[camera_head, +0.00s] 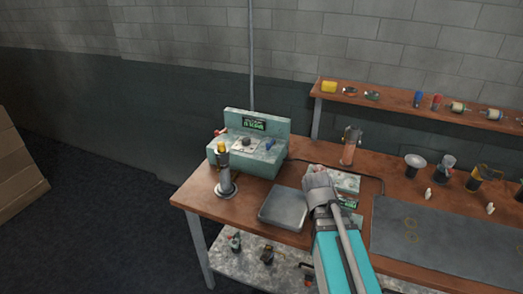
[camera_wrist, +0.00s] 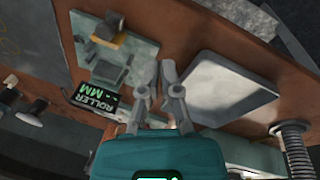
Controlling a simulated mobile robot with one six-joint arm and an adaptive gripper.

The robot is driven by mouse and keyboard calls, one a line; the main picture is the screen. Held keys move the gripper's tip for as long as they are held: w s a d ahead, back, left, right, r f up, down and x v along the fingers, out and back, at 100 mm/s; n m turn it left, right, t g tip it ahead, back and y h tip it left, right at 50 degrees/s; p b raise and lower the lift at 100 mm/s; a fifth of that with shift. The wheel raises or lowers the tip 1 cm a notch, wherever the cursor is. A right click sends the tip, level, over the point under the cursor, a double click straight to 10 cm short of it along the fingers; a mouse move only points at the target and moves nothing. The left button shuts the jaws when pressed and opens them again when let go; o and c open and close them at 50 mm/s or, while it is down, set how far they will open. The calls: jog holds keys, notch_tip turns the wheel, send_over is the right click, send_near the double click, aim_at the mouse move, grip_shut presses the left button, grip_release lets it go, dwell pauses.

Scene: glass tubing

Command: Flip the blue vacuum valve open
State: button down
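A blue lever (camera_head: 269,143), which looks like the vacuum valve, sits on the top right of a pale green control box (camera_head: 247,162) at the back left of the bench. It is too small to tell its exact angle. My gripper (camera_head: 316,172) is above the bench, to the right of the box and lower in the picture, apart from the lever. In the wrist view my gripper (camera_wrist: 159,66) has its two fingers apart by a narrow gap with nothing between them. The blue lever does not show in the wrist view.
A grey square plate (camera_head: 284,208) lies left of my gripper; a pale green roller unit (camera_wrist: 120,60) with a display is beside it. A burner-like stand (camera_head: 226,187) is in front of the box. A pinkish cylinder (camera_head: 348,150) stands behind. A shelf (camera_head: 400,101) runs along the wall.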

aim_at(260, 154)
jog(key=w+a+t+h+b, duration=0.1)
jog(key=w, duration=0.2)
jog(key=w+a+f+n+t+h+b, duration=0.1)
jog(key=w+b, duration=0.1)
jog(key=w, duration=0.1)
jog(key=w+a+f+n+t+h+b, duration=0.1)
jog(key=w, duration=0.1)
jog(key=shift+w+a+f+h+b, duration=0.15)
jog(key=shift+w+a+h+b, duration=0.05)
jog(key=shift+w+h+b, duration=0.2)
jog(key=w+a+n+t+b, duration=0.1)
jog(key=w+a, duration=0.1)
jog(key=w+a+n+t+h+b, duration=0.1)
jog(key=w+a, duration=0.1)
jog(key=w+a+t+h+b, duration=0.1)
jog(key=w+a, duration=0.1)
jog(key=shift+w+r+n+t+b, duration=0.15)
jog(key=shift+r+n+t+b, duration=0.2)
jog(key=shift+n+t+b, duration=0.05)
jog(key=w+a+r+n+t+b, duration=0.1)
jog(key=w+a+n+t+b, duration=0.2)
jog(key=a, duration=0.6)
jog(key=w+a+r+n+t+b, duration=0.2)
jog(key=a+t, duration=0.3)
jog(key=a, duration=0.5)
jog(key=shift+w+a+r+n+b, duration=0.15)
jog(key=shift+w+r+n+b, duration=0.15)
jog(key=shift+w+n+b, duration=0.4)
jog(key=x, duration=1.9)
jog(key=shift+w, duration=0.5)
